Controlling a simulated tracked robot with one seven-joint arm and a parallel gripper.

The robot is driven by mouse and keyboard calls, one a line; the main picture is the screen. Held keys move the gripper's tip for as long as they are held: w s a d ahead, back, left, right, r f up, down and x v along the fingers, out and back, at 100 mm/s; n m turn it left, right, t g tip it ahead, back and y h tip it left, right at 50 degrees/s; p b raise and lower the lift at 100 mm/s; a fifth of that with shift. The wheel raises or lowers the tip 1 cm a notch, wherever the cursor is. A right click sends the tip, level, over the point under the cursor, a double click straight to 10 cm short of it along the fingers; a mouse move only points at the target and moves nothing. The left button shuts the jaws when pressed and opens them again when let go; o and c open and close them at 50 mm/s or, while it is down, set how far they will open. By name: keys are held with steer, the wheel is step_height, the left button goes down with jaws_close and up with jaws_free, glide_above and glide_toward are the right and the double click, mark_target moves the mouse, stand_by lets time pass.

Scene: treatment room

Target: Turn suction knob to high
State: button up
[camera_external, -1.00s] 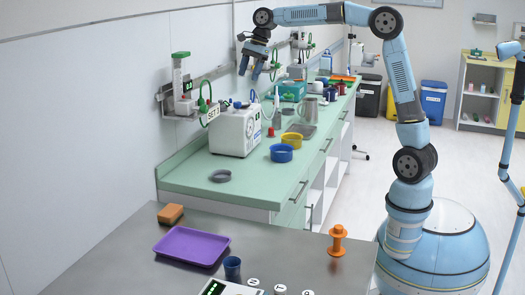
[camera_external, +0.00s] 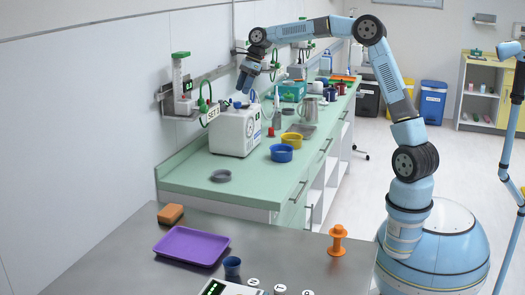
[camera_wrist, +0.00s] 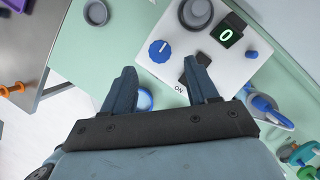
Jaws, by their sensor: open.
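The white suction unit (camera_external: 235,131) stands on the green counter by the wall; its panel (camera_wrist: 232,72) fills the upper right of the wrist view. A round blue knob (camera_wrist: 160,51) with a white pointer line sits on the panel. A black display (camera_wrist: 227,34) beside it reads a green 0. A black part, partly hidden by my right finger, lies near the label "ON" (camera_wrist: 179,89). My gripper (camera_external: 243,82) is open and empty above the unit. In the wrist view its fingertips (camera_wrist: 160,70) lie below and to either side of the knob, apart from it.
A wall rail with a holder (camera_external: 183,107) and green tubing is close to the unit. A purple tray (camera_external: 190,245) lies on the front table.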

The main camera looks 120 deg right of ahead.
mark_target(237, 108)
steer(key=shift+x, duration=3.05)
steer(key=shift+c, duration=0.2)
steer(key=shift+r, duration=0.1)
steer(key=c, duration=1)
steer(key=shift+o, duration=0.2)
